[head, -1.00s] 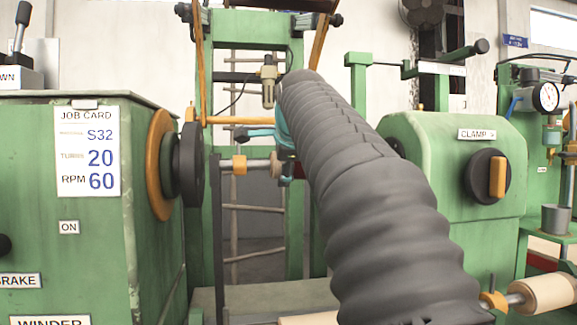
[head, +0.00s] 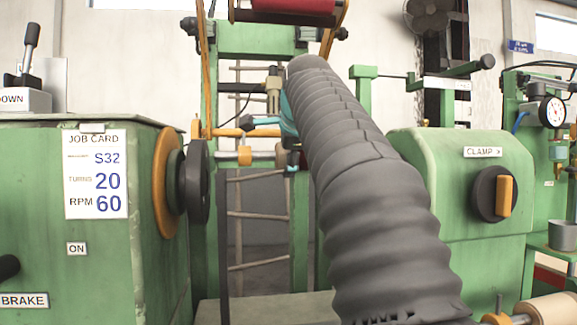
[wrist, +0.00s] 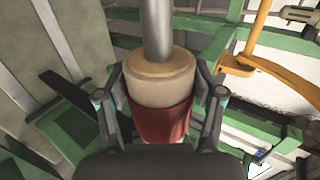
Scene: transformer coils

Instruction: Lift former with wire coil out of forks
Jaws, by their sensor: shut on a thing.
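In the wrist view, my gripper (wrist: 160,88) is shut on the former (wrist: 158,82), a pale cylinder with a red wire coil (wrist: 162,122) around its lower part. A grey metal shaft (wrist: 157,28) runs out of its end. In the head view, my arm hides most of the former and gripper; a teal part of the gripper (head: 288,115) shows. The shaft end with an orange collar (head: 244,155) sticks out to the left. It sits above the top of a dark upright of the forks (head: 223,240), seemingly clear of it. The other fork upright is hidden.
The green winder (head: 40,210) with its dark faceplate (head: 197,180) stands left. The green clamp housing (head: 455,230) stands right. A green frame with a red spool (head: 290,6) rises above. An orange rod (head: 238,132) runs close above the shaft.

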